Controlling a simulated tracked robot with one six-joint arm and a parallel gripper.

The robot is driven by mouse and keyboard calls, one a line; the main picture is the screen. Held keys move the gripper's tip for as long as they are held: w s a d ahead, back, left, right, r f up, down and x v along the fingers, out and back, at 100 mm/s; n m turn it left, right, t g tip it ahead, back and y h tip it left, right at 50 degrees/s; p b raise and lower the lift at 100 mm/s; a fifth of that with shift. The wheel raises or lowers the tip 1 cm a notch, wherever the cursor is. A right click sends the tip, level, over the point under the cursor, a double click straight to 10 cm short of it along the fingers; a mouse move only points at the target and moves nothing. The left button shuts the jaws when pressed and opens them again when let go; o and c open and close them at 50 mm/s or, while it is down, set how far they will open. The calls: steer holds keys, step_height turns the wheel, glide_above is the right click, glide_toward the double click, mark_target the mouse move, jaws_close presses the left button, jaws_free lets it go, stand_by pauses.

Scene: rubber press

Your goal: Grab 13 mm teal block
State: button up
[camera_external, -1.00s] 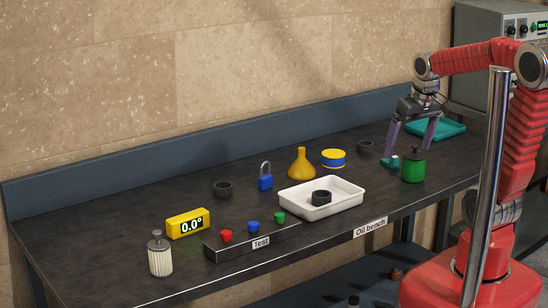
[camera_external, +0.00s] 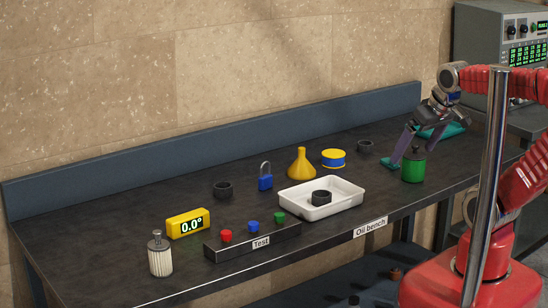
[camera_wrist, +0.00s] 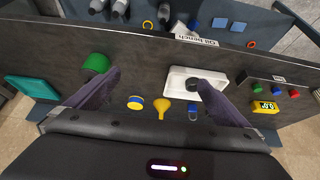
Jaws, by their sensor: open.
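In the wrist view, my open fingers (camera_wrist: 157,78) stand wide apart with nothing held. I cannot make out the block there.
The green can (camera_external: 413,166) stands close beside my gripper. A teal tray (camera_external: 453,129) lies behind it at the right. A black ring (camera_external: 365,146), a yellow-blue tin (camera_external: 333,158), a yellow funnel (camera_external: 301,165) and a white tray (camera_external: 345,206) stand further left.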

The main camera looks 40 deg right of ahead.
stand_by(0.4)
steer(key=c, duration=1.6)
steer(key=shift+o, duration=0.2)
steer(key=shift+w, duration=0.1)
steer(key=w+d+f+n+g+h, duration=0.2)
steer(key=w+d+f+n+h, duration=0.1)
steer(key=w, duration=0.6)
steer(key=w+d+f+n+g+h, duration=0.3)
steer(key=w+f+n+h, duration=0.1)
steer(key=w+n, duration=0.3)
steer(key=w+d+f+n+g+h, duration=0.2)
steer(key=w+d+f+n+h, duration=0.2)
steer(key=w, duration=0.7)
steer(key=shift+w+f+n+g+h, duration=0.1)
steer(key=shift+f+n+g+h, duration=0.05)
steer(key=shift+n+h, duration=0.3)
steer(key=shift+w+f+n+g+h, duration=0.1)
steer(key=shift+n+g+h, duration=0.05)
steer(key=shift+n+h, duration=0.3)
steer(key=shift+w+f+n+h, duration=0.3)
steer(key=shift+w+f, duration=0.1)
steer(key=shift+w, duration=0.15)
